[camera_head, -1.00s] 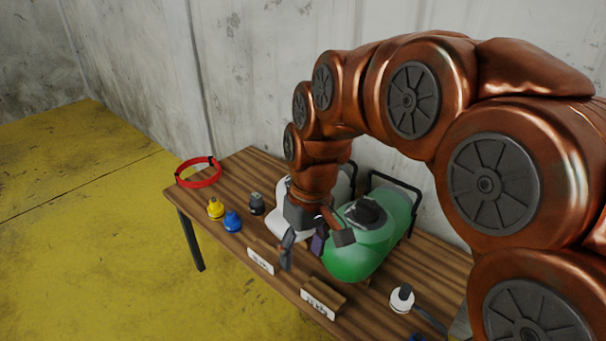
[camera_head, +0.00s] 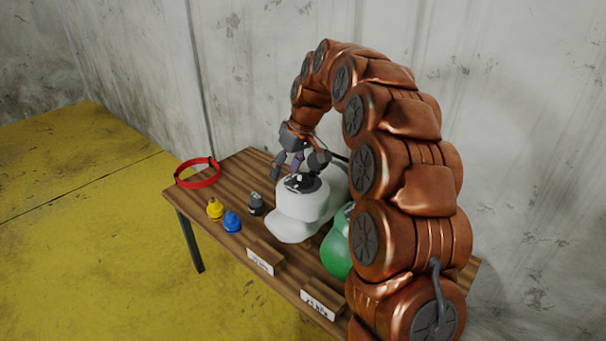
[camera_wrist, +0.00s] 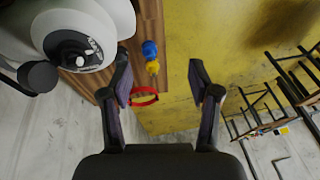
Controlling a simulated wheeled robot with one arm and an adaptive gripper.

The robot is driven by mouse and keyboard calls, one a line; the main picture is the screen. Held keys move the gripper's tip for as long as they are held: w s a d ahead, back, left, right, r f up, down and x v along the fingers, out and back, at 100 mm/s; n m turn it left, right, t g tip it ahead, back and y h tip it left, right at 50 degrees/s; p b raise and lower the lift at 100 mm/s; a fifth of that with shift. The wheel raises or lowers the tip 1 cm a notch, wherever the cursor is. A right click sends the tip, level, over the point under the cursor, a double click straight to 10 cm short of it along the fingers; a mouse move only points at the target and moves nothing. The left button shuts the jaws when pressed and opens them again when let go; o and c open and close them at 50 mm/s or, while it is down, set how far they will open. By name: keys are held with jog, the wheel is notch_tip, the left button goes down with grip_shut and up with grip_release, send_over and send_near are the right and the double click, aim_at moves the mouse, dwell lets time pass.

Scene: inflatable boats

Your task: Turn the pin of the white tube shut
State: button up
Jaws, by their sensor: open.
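The white tube (camera_head: 300,209) lies on the wooden table with a dark round valve (camera_head: 303,183) on top. In the wrist view the white tube (camera_wrist: 118,14) is at the upper left, and its dark valve (camera_wrist: 80,40) has a pale pin (camera_wrist: 81,61) at its centre. Whether the pin is turned shut cannot be told. My gripper (camera_head: 296,172) is open and empty, with its fingers just above and around the valve's left side in the head view. In the wrist view my gripper (camera_wrist: 163,82) has its fingers spread, with the valve off to their left.
A green tube (camera_head: 336,253) sits right of the white one, partly behind my arm. A yellow cap (camera_head: 215,208), a blue cap (camera_head: 232,222), a dark cap (camera_head: 256,204) and a red ring (camera_head: 198,173) are on the table's left. Label blocks (camera_head: 262,257) line the front.

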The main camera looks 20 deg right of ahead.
jog(key=w+d+f+t, duration=0.1)
jog(key=w+d+f, duration=0.2)
jog(key=w+d, duration=0.4)
jog(key=t+h, duration=0.1)
send_near(302, 174)
jog(key=f, duration=0.1)
jog(key=shift+n, duration=0.4)
jog(key=shift+p+x, duration=0.6)
jog(key=shift+x, duration=3.4)
jog(key=shift+w, duration=0.1)
jog(key=c, duration=1.2)
